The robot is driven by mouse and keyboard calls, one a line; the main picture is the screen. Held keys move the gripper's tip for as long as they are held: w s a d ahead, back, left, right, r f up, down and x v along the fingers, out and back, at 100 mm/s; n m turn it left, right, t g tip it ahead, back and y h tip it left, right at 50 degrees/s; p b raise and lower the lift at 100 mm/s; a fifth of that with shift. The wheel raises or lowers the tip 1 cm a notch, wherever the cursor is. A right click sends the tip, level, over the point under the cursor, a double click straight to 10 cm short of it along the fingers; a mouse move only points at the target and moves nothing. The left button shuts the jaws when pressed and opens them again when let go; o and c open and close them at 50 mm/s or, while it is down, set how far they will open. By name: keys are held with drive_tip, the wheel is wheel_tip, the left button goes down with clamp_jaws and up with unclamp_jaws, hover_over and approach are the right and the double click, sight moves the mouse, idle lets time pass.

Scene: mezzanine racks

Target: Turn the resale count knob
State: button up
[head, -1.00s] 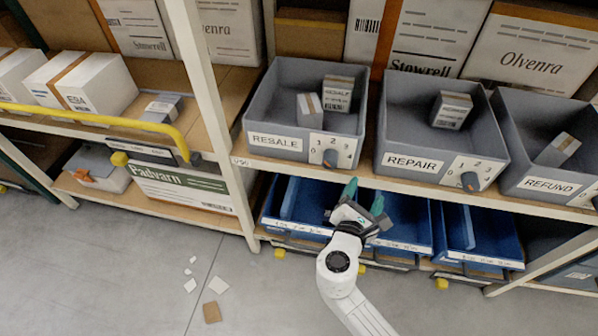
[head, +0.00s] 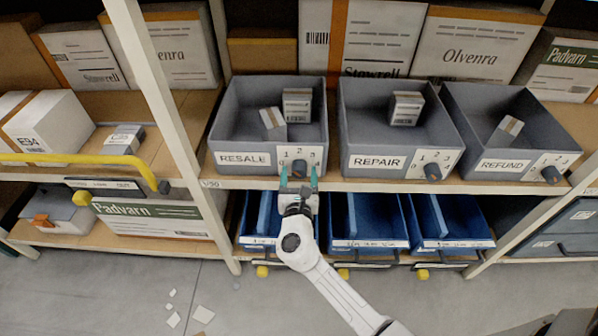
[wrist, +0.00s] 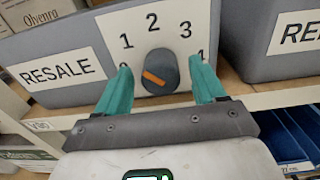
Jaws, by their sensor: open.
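The resale count knob (wrist: 160,72) is a dark grey round dial on a white plate on the front of the resale bin (head: 217,130). In the wrist view its orange mark lies left of centre, slanting up to the left, on the side of 0 and 1; the exact setting is unclear. Digits 1, 2 and 3 show; the fingers partly cover the outer ones. My gripper (head: 299,174) is open, with one green finger on each side of the knob. Gaps show between fingers and knob in the wrist view; contact is not visible. The RESALE label is left of the plate.
The repair bin (head: 350,140) and refund bin (head: 460,140), each with a similar knob, stand to the right. Blue bins (head: 370,220) sit on the shelf below. A white rack post (head: 165,110) and yellow rail (head: 80,160) are on the left. Paper scraps lie on the floor.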

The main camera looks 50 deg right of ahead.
drive_tip(key=shift+w+d, duration=0.3)
drive_tip(key=shift+d, duration=0.2)
drive_tip(key=c, duration=1.1)
